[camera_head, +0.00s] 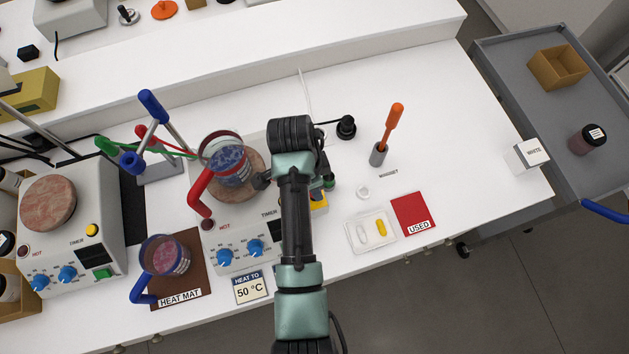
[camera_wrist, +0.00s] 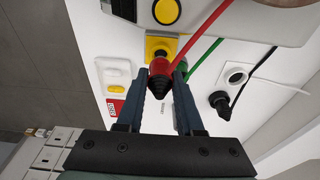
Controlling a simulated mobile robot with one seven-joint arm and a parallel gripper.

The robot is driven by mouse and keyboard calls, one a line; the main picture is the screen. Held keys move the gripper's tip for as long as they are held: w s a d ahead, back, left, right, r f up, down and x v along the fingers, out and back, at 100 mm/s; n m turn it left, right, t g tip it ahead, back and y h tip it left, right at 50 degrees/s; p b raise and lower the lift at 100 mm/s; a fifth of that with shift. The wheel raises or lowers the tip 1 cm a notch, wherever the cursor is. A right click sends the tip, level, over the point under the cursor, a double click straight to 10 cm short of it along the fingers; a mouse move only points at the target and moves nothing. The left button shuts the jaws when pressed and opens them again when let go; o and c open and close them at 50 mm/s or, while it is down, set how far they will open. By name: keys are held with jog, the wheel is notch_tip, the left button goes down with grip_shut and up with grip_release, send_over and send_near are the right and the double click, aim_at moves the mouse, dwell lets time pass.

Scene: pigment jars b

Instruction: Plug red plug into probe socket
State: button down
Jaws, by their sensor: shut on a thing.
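My gripper (camera_wrist: 166,90) points down over the bench beside the hotplate and is shut on the red plug (camera_wrist: 160,69). The plug has a black tapered end, and a red cable (camera_wrist: 196,40) runs from it to the upper right. A yellow square fitting (camera_wrist: 158,46) lies just beyond the plug in the wrist view; I cannot tell whether they touch. It also shows beside my arm in the head view (camera_head: 318,206). I cannot tell which part is the probe socket. In the head view my arm hides the plug.
The hotplate (camera_head: 236,262) carries a beaker of blue material (camera_head: 229,163) with a red handle. A green cable (camera_wrist: 208,56) passes close to my right finger. A black round piece (camera_head: 346,127) and an orange-handled tool (camera_head: 389,128) stand to the right.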

jog(key=shift+f+b, duration=0.9)
jog(key=shift+f, duration=0.35)
jog(key=shift+c, duration=2.3)
grip_release()
notch_tip(320, 180, up, 13)
jog(key=a+p, duration=0.2)
jog(key=shift+s+p, duration=0.3)
jog(key=shift+p, duration=0.1)
jog(key=shift+f, duration=0.1)
